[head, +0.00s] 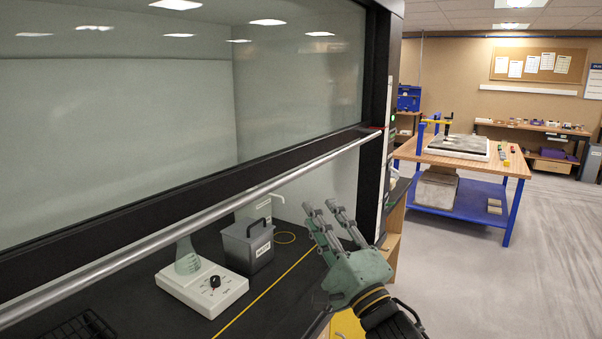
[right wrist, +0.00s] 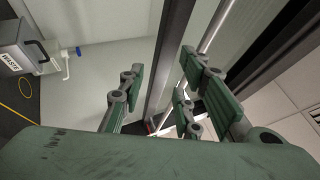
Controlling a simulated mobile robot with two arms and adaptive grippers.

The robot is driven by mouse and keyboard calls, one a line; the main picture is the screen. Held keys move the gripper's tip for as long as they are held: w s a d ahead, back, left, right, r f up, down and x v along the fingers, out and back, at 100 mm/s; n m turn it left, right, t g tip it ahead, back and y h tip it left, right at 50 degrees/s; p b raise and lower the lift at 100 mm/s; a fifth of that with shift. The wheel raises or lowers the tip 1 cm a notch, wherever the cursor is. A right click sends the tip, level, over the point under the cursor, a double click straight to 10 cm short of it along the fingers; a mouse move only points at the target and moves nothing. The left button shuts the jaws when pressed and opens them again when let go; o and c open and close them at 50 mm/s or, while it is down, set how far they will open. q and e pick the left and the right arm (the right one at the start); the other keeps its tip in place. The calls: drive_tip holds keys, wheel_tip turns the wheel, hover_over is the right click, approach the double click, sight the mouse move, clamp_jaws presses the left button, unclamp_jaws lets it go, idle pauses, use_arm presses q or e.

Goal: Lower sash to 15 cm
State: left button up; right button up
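The sash (head: 305,75) is a large glass pane in a black frame, raised above the dark work surface of the hood. A round metal handle bar (head: 215,204) runs along its lower edge and also shows in the right wrist view (right wrist: 213,27). A red mark (head: 376,128) sits at the bar's far end by the black side post. My right gripper (head: 323,207) is open and empty, its fingers pointing up and away, below the bar in the head view. No contact with the bar is visible. My left gripper is out of view.
Inside the hood stand a white hotplate (head: 203,290) with a flask (head: 187,257) and a grey waste box (head: 247,246). A yellow line (head: 262,295) runs along the work surface. A blue-framed workbench (head: 460,185) stands at the right, with open floor around it.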

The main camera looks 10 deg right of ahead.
drive_tip(key=y, duration=0.1)
approach(301, 168)
drive_tip(key=w, duration=0.3)
drive_tip(key=shift+m+t, duration=0.3)
drive_tip(key=p+x, duration=0.1)
drive_tip(key=x, duration=0.2)
drive_tip(key=p+x, duration=0.2)
drive_tip(key=x, duration=0.1)
drive_tip(key=shift+s+a+r, duration=0.1)
drive_tip(key=shift+a+r, duration=0.1)
drive_tip(key=shift+a, duration=0.25)
drive_tip(key=shift+w+a+r, duration=0.1)
drive_tip(key=shift+w+r, duration=0.1)
drive_tip(key=shift+w, duration=0.25)
clamp_jaws()
drive_tip(key=shift+f, duration=0.1)
